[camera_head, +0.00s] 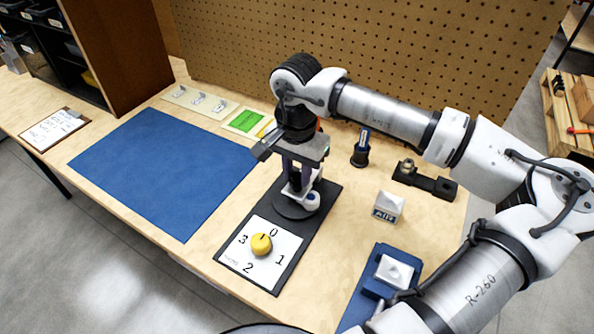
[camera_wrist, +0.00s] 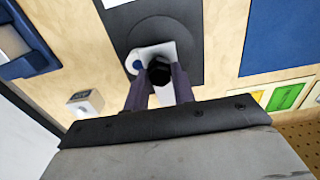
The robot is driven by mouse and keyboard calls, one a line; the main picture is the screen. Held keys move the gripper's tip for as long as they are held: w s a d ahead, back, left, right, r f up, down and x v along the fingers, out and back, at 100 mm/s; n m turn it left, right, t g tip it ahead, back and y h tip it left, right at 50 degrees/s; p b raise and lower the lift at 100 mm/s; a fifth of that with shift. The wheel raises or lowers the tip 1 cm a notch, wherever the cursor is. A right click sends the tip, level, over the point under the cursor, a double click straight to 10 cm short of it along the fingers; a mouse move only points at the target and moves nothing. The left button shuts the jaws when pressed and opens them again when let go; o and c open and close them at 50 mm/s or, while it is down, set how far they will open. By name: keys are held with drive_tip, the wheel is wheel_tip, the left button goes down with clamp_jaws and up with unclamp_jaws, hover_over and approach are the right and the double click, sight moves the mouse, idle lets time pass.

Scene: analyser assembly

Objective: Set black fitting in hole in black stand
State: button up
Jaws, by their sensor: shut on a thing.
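My gripper (camera_wrist: 160,82) points down over the round disc of the black base plate. Its two dark fingers are shut on a small part with a round black end (camera_wrist: 159,72), which I take as the black fitting; the fingers hide most of it. A white part with a blue round face (camera_wrist: 150,56) is just behind it, and it also shows below my gripper (camera_head: 301,172) in the head view (camera_head: 311,201). I cannot tell whether they touch. A low black block (camera_head: 432,184) at the right, with a brass-coloured piece on its left end, may be the black stand; no empty hole is clear.
The black base plate (camera_head: 325,192) carries a white dial card with a yellow knob (camera_head: 261,243). A dark cylinder (camera_head: 360,152), a white box (camera_head: 388,206) and a blue fixture (camera_head: 380,268) stand to the right. A blue mat (camera_head: 160,170) lies clear at left. A pegboard (camera_head: 380,60) closes the back.

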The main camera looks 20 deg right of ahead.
drive_tip(key=shift+f+b, duration=0.5)
drive_tip(key=shift+b, duration=0.6)
idle(1.3)
drive_tip(key=shift+r, duration=0.1)
drive_tip(key=o, duration=1.6)
drive_tip(key=shift+r+p, duration=1.85)
drive_tip(key=shift+r, duration=1.65)
